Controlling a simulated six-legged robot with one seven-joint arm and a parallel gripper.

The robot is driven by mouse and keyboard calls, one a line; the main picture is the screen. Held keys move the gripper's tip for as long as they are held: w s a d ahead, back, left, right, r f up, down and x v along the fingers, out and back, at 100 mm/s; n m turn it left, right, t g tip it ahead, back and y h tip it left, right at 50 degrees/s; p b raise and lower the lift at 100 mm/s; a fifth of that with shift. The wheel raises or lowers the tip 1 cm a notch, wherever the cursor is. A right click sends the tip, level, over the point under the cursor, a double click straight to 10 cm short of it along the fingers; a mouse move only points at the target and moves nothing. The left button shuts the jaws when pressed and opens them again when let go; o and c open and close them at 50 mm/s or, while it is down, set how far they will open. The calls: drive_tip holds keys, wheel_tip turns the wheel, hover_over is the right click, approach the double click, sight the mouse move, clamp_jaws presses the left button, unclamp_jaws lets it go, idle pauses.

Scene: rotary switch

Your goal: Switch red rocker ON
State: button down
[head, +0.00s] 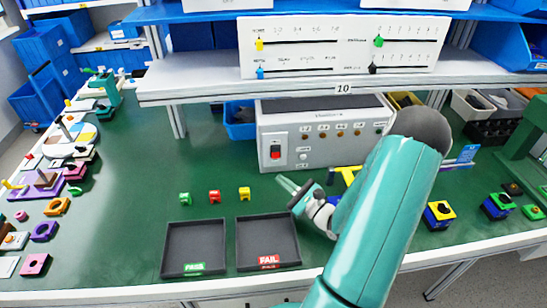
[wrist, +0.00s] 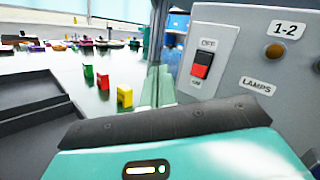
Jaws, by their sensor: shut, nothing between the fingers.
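The red rocker (head: 276,152) sits in a white plate at the left end of the front of a grey control box (head: 330,150). My wrist body hides the box's lower edge there.
Green (head: 185,198), red (head: 214,196) and yellow (head: 244,193) blocks stand left of my gripper. Black PASS (head: 178,250) and FAIL (head: 243,243) trays lie in front. A shelf (head: 200,92) overhangs the box.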

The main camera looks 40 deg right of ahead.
drive_tip(key=shift+w+d+f, duration=0.2)
drive_tip(key=shift+w+d, duration=0.6)
drive_tip(key=shift+w, duration=0.4)
drive_tip(key=shift+w+d+f, duration=0.15)
drive_tip(key=shift+w+d, duration=0.6)
drive_tip(key=shift+w, duration=0.45)
drive_tip(key=shift+w+d+f, duration=0.2)
drive_tip(key=shift+w+d, duration=0.6)
drive_tip(key=shift+w, duration=0.4)
drive_tip(key=shift+w, duration=0.1)
drive_tip(key=shift+w+d, duration=0.25)
drive_tip(key=shift+w+d+f, duration=0.1)
drive_tip(key=shift+w+d, duration=0.05)
drive_tip(key=shift+w, duration=0.15)
drive_tip(key=shift+s, duration=0.1)
drive_tip(key=shift+s+a, duration=0.4)
drive_tip(key=shift+s, duration=0.15)
drive_tip(key=s+a, duration=0.2)
drive_tip(key=s+r, duration=0.1)
drive_tip(key=s, duration=0.1)
drive_tip(key=shift+a, duration=0.4)
